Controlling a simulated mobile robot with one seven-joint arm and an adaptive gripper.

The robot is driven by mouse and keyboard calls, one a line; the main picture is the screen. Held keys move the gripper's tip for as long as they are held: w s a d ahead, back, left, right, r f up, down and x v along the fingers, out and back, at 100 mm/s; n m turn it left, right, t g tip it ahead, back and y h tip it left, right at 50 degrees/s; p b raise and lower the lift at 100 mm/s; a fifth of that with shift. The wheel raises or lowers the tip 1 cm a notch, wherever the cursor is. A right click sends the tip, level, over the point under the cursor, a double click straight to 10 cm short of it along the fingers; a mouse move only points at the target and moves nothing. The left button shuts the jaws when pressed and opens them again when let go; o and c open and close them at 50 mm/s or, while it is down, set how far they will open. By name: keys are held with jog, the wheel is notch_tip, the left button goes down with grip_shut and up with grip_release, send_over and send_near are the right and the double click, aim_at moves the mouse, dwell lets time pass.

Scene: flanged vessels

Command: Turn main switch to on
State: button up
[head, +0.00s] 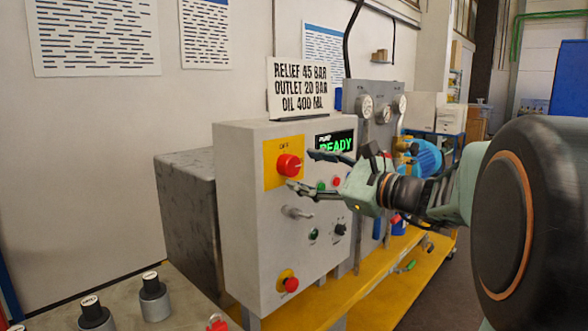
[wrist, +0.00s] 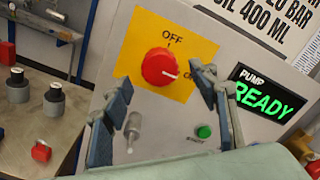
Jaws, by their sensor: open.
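The main switch is a round red knob (head: 289,165) on a yellow plate (head: 270,172), on the front of a grey control box (head: 262,228). In the wrist view the knob (wrist: 158,67) shows between my fingers, with OFF printed above it. Its white mark points right, toward a second label partly hidden by a finger. My gripper (head: 302,170) is open, its fingertips just off the knob's right side in the head view. In the wrist view the fingers (wrist: 162,88) stand apart left and right of the knob. I see no contact.
A green READY display (head: 335,142) sits right of the switch. Below are a metal lever (head: 297,212), a green button (wrist: 204,131), a small black knob (head: 340,229) and a red button on yellow (head: 290,284). A sign (head: 299,88) stands on top. Gauges stand behind.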

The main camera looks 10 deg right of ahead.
jog(key=v, duration=0.8)
jog(key=shift+s+d, duration=0.2)
jog(key=shift+s, duration=0.1)
jog(key=shift+a+f, duration=0.1)
